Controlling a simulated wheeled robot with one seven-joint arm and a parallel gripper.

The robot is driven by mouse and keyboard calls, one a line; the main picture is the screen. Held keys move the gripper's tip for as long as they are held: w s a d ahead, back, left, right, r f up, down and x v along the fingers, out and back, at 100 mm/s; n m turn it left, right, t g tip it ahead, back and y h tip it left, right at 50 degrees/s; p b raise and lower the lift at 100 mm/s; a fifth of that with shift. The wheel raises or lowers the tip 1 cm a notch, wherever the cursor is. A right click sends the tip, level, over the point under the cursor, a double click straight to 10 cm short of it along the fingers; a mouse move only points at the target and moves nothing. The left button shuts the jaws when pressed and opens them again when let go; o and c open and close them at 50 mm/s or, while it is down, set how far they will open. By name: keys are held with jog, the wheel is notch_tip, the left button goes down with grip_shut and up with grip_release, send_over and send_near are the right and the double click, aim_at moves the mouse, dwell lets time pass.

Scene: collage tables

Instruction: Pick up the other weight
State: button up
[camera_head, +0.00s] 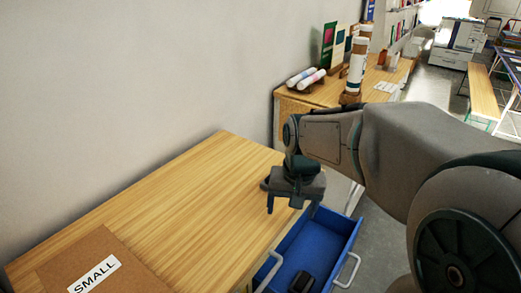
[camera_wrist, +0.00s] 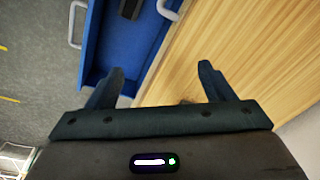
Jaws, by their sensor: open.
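A dark, blocky object (camera_head: 301,282), possibly a weight, lies in the open blue drawer (camera_head: 325,238). In the wrist view a dark object (camera_wrist: 130,9) shows in the blue drawer (camera_wrist: 112,45), cut off by the top edge. My gripper (camera_head: 285,205) is over the right edge of the wooden table. In the wrist view my gripper (camera_wrist: 162,80) has its two fingers wide apart with nothing between them. It is open and empty. No other weight shows clearly.
A brown board marked SMALL (camera_head: 110,262) lies on the near left of the wooden table (camera_head: 190,190), which is otherwise clear. A farther table (camera_head: 320,92) holds white rolls (camera_head: 305,77) and upright tubes. The drawer has metal handles (camera_head: 348,270).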

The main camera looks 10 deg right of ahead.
jog(key=w+r+m+g+p, duration=0.1)
jog(key=w+r+m+p, duration=0.2)
jog(key=w+p, duration=0.5)
jog(key=w+r+m+p, duration=0.3)
jog(key=w+p, duration=0.1)
jog(key=w, duration=0.8)
jog(key=f, duration=0.8)
jog(key=shift+s+a+f, duration=0.15)
jog(key=shift+a, duration=0.05)
jog(key=f, duration=0.1)
jog(key=f+p, duration=0.2)
jog(key=f, duration=0.1)
jog(key=shift+s+d, duration=0.1)
jog(key=shift+d, duration=0.2)
jog(key=shift+f, duration=0.6)
jog(key=c, duration=1.3)
jog(key=shift+c, duration=0.8)
jog(key=shift+r, duration=0.1)
